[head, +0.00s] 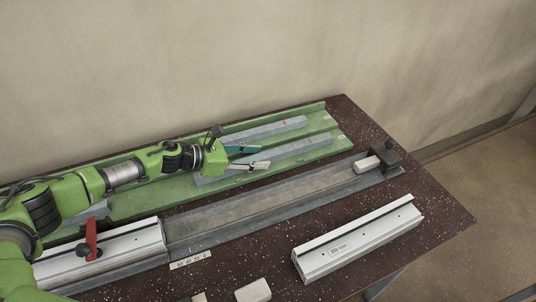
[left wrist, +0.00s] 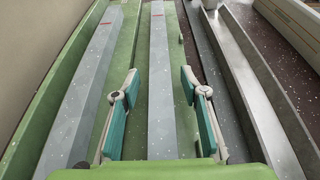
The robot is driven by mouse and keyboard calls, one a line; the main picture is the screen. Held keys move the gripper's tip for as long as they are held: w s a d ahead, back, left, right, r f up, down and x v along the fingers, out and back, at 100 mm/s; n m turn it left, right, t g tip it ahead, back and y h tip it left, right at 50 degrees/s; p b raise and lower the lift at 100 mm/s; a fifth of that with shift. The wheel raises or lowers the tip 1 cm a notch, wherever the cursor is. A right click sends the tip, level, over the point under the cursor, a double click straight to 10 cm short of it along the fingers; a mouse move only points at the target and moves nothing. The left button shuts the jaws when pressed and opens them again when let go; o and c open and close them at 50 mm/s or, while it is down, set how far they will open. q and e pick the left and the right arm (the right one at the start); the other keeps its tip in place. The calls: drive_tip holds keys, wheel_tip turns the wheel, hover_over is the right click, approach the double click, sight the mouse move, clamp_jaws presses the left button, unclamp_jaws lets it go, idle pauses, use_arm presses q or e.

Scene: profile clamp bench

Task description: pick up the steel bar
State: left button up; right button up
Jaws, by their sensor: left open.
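Two long grey steel bars lie side by side in a green tray (head: 128,207). The front steel bar (head: 300,150) is partly hidden by my left gripper; the back steel bar (head: 280,127) lies nearer the wall. My left gripper (head: 262,157) is open with teal-padded fingers, above the front bar. In the left wrist view, the front bar (left wrist: 160,60) runs lengthwise between the open fingers, with gaps on both sides. The back bar (left wrist: 88,85) lies to the left of the fingers. My right gripper is not in view.
A long grey channel (head: 265,200) lies in front of the tray, with a dark end stop (head: 390,157) and a pale block (head: 367,164). A clamp with a red lever (head: 91,239) sits left. A labelled white profile (head: 360,238) and a pale block (head: 253,291) lie in front.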

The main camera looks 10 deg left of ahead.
use_arm(q)
drive_tip(key=shift+s, duration=0.1)
drive_tip(key=shift+c, duration=0.3)
clamp_jaws()
drive_tip(key=shift+r, duration=0.1)
